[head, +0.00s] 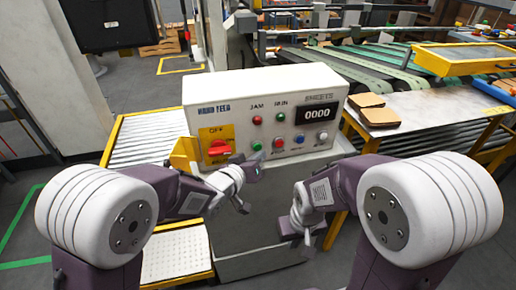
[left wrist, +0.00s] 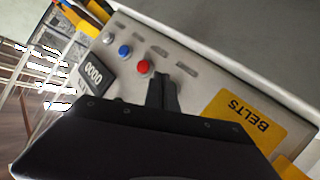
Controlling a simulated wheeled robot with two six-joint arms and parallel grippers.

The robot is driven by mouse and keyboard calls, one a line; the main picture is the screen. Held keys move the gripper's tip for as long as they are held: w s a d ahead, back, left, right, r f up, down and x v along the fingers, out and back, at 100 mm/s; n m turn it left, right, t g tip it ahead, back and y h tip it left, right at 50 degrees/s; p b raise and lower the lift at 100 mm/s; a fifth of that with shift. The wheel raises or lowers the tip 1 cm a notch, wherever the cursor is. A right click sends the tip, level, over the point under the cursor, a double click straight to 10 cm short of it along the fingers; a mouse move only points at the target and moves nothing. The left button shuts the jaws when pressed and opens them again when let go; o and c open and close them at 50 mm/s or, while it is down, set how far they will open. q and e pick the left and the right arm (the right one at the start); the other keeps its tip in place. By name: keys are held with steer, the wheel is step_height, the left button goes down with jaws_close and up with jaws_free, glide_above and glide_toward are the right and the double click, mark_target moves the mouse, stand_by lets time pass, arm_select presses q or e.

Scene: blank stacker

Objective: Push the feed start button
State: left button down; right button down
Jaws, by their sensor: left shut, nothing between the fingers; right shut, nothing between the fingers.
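The white control box (head: 265,108) carries a lower row of buttons: a green button (head: 257,145), a red button (head: 278,142), a blue button (head: 299,138) and a white button (head: 322,134). Their labels are too small to read, so I cannot confirm which is feed start. My left gripper (head: 254,168) is shut and empty, just below and in front of the green button. In the left wrist view, its shut fingers (left wrist: 162,92) point at the panel beside the red button (left wrist: 144,67), and the green button is hidden; contact cannot be told. My right gripper (head: 291,227) is shut and empty, low before the cabinet.
A red rotary switch (head: 219,147) on a yellow plate sits left of the buttons. Red and green lamps and a counter display (head: 317,114) reading 0000 are above. A roller conveyor (head: 150,137) is at left; a table (head: 425,104) with brown stacks is at right.

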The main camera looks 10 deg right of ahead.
arm_select(q)
steer(key=shift+w, duration=0.15)
stand_by(0.5)
steer(key=shift+w, duration=0.3)
